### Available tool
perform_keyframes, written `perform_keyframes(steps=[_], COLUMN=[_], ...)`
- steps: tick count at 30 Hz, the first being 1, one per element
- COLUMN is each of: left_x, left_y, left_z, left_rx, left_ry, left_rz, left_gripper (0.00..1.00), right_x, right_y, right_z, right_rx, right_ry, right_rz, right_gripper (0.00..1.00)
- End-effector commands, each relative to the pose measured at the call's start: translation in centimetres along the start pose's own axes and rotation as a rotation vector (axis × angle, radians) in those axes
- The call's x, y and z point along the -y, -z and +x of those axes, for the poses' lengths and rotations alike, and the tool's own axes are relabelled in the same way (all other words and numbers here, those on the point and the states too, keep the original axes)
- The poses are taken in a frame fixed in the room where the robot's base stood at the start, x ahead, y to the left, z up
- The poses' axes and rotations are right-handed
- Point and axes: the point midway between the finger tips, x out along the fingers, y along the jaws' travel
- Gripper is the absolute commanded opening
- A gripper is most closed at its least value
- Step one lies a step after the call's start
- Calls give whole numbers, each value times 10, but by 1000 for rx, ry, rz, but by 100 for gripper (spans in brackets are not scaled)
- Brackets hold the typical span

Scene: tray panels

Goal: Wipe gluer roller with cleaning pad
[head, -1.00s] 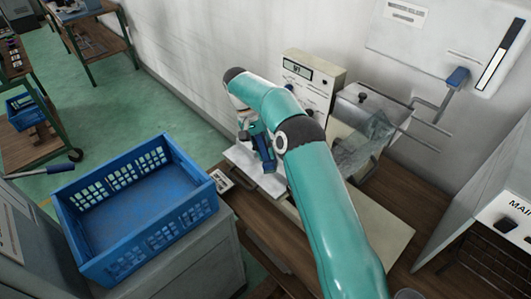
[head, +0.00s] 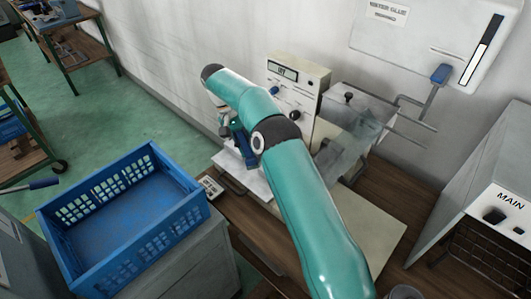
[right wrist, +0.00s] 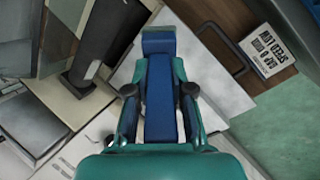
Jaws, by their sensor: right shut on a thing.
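My right gripper (head: 238,143) is over the pale plate (head: 256,185) at the front of the gluer (head: 310,85), partly hidden by my own arm. In the right wrist view, the right gripper (right wrist: 158,100) is shut on a blue block with a wider blue end (right wrist: 158,42), which appears to be the cleaning pad. A dark, bar-like part (right wrist: 103,45) lies left of the pad; I cannot tell whether it is the roller. I cannot tell whether the pad touches anything. My left gripper is not in view.
A blue crate (head: 180,222) stands on a grey cabinet at the left. A clear cover (head: 350,130) and metal rods sit right of the gluer's control box. A grey box marked MAIN (head: 505,200) stands at the right. A small label plate (head: 210,187) lies near the bench's left edge.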

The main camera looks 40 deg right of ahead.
Motion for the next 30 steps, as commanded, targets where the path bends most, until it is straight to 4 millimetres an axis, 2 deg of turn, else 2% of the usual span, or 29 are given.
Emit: perform_keyframes(steps=[16, 24, 30], left_x=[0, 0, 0], left_y=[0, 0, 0], left_z=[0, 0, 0], left_rx=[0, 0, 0], left_ry=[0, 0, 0], left_rz=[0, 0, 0], left_gripper=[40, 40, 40], right_x=[-4, -42, -54], right_y=[3, 32, 37], right_z=[1, 16, 22], right_rx=[0, -2, -3], right_ry=[1, 3, 2], right_rz=[4, 7, 2], right_gripper=[0, 0, 0])
